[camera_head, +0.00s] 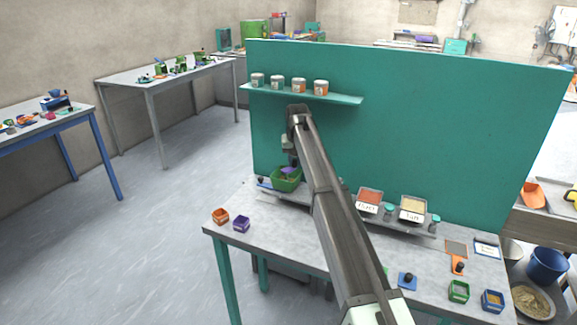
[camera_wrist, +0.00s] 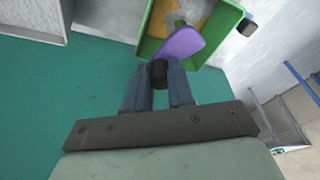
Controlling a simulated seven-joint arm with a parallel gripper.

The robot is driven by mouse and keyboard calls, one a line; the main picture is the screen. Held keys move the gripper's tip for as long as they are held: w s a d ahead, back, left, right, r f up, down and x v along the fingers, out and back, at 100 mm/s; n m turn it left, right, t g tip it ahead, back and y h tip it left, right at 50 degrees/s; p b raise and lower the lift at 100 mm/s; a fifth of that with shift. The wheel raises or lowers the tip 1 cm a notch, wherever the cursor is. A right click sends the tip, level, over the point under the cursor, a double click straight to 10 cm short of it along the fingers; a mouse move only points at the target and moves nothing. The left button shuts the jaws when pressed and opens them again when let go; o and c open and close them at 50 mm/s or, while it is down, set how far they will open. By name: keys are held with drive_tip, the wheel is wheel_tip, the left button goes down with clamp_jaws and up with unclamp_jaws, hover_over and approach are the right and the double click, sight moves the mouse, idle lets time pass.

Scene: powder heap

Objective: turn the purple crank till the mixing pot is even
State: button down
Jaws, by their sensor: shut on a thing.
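The mixing pot (camera_head: 284,185) is a green open box at the left end of the table's back ledge; it also fills the top of the wrist view (camera_wrist: 222,32). The purple crank (camera_head: 289,170) lies across the pot's opening, and its arm (camera_wrist: 182,46) reaches over the rim towards me. My gripper (camera_wrist: 159,70) is shut on the crank's black knob (camera_wrist: 158,76). In the pot, an orange-tan patch and a paler grey patch show side by side. The crank hides part of the contents. In the head view, my arm hides the fingertips.
A teal panel (camera_head: 440,110) stands behind the table. Its shelf (camera_head: 345,99) holds several small cups above the pot. An orange cup (camera_head: 220,215) and a purple cup (camera_head: 241,224) stand left on the table (camera_head: 290,235). Two labelled bins (camera_head: 369,198) (camera_head: 412,209) sit right of my arm.

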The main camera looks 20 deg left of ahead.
sight(293, 167)
drive_tip(key=shift+s+d, duration=0.55)
drive_tip(key=shift+d, duration=0.15)
drive_tip(key=shift+s+d, duration=0.35)
drive_tip(key=shift+s, duration=1.15)
drive_tip(key=shift+s+a, duration=0.25)
drive_tip(key=shift+s, duration=0.55)
drive_tip(key=shift+s+a, duration=0.85)
drive_tip(key=shift+a, duration=1.3)
